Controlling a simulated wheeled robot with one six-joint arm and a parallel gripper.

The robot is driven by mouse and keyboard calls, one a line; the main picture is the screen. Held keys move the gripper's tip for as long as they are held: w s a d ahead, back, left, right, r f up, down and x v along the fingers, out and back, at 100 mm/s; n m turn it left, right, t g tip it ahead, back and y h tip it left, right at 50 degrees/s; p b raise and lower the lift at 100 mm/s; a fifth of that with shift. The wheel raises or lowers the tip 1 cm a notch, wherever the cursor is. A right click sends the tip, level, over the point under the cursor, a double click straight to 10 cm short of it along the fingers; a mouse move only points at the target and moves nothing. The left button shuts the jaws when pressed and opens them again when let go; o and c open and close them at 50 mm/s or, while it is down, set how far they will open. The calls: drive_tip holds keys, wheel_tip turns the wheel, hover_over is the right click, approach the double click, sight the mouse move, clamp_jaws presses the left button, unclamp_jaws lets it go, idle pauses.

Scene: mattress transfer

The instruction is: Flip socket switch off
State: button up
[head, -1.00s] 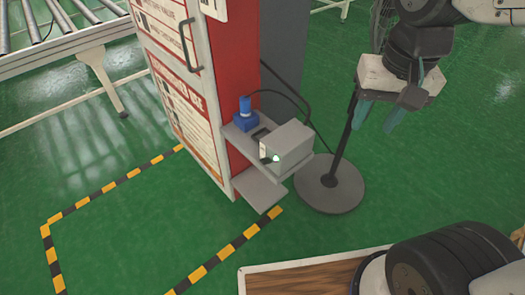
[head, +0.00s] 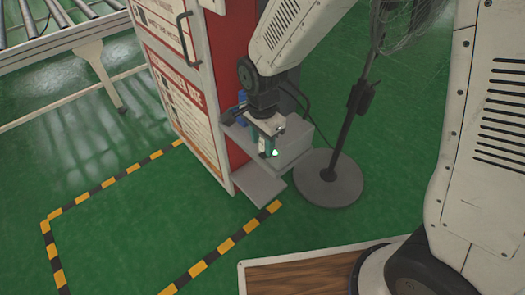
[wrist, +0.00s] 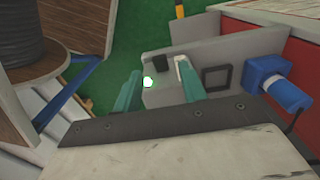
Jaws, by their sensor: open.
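The grey socket box (head: 291,148) sits on a small shelf on the side of the red and white cabinet. A green light glows on it (head: 275,153). I cannot tell for sure which part is the switch. My gripper (head: 268,143) is open over the box, its teal fingers (wrist: 158,78) on either side of the light and the dark block. Whether they touch the box is unclear.
The cabinet (head: 185,90) stands behind left and a pedestal fan (head: 328,178) behind right. A wooden-topped surface (head: 300,278) is in front. Green floor with striped tape lies left.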

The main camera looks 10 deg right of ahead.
sight(263, 155)
drive_tip(key=shift+f, duration=2.35)
clamp_jaws()
